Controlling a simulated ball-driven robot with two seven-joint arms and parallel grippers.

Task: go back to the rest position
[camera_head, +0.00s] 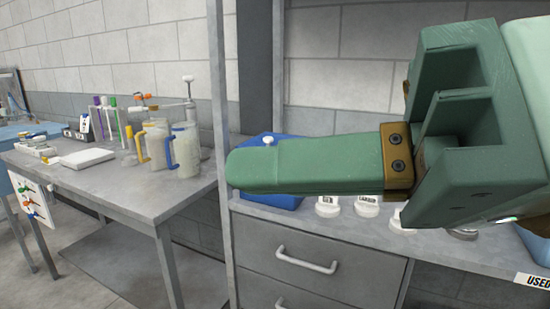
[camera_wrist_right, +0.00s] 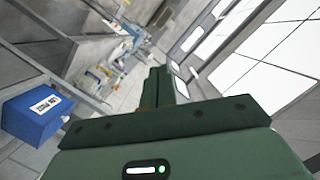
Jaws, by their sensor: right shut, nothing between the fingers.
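My right gripper (camera_head: 245,170) is large in the head view. Its green fingers point left in front of the workbench and hide part of the bench top. The fingers are together with nothing between them. The right wrist view also shows the gripper (camera_wrist_right: 160,72), its green fingers closed and pointing up the picture, with open room beyond. My left gripper is in neither view.
A grey workbench (camera_head: 300,240) with drawers stands below my gripper, bearing a blue container (camera_head: 268,203) and several white-capped items. A metal table (camera_head: 130,188) at left holds pitchers (camera_head: 187,150). A grey post (camera_head: 217,80) rises between them. A blue box (camera_wrist_right: 38,115) shows at left in the wrist view.

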